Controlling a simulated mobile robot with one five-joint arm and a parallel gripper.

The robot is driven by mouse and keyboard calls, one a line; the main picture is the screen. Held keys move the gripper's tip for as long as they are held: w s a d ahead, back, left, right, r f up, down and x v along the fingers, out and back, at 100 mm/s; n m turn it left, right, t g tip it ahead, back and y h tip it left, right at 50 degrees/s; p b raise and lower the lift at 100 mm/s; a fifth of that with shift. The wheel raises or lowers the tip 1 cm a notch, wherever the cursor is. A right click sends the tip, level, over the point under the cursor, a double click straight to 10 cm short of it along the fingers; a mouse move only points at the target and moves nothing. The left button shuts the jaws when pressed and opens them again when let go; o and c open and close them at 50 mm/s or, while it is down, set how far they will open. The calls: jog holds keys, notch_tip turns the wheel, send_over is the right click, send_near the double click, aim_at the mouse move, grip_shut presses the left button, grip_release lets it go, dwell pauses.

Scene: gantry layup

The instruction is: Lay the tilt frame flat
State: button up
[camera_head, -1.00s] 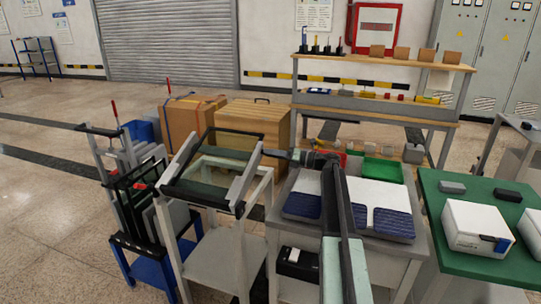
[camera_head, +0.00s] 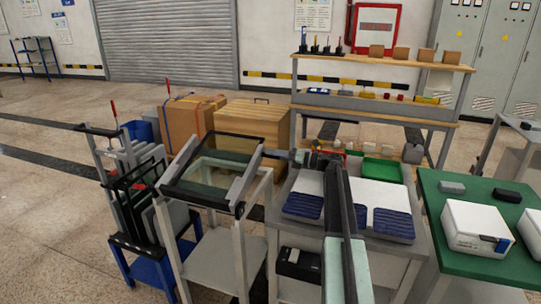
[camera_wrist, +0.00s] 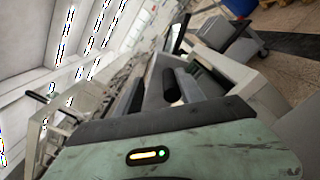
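The tilt frame (camera_head: 172,190), a black rectangular frame with a clear pane, sits on top of a light grey stand (camera_head: 222,262) left of centre in the head view. It still looks slightly tilted, its far edge a little higher than its near edge. My gripper (camera_head: 272,153) reaches from the right to the frame's far right corner and appears to touch or nearly touch it. Its fingers are too small there to tell whether they hold anything.
A grey table (camera_head: 400,242) with white and blue sheets stands right of the stand. A blue-based rack (camera_head: 150,272) with dark panels stands close on the left. A wooden crate (camera_head: 255,128) and a cardboard box (camera_head: 187,118) stand behind. A green table (camera_head: 455,270) is at far right.

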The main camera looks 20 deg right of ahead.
jog(key=v, duration=0.6)
jog(key=shift+s+d, duration=0.15)
jog(key=shift+d, duration=0.05)
jog(key=shift+r, duration=0.15)
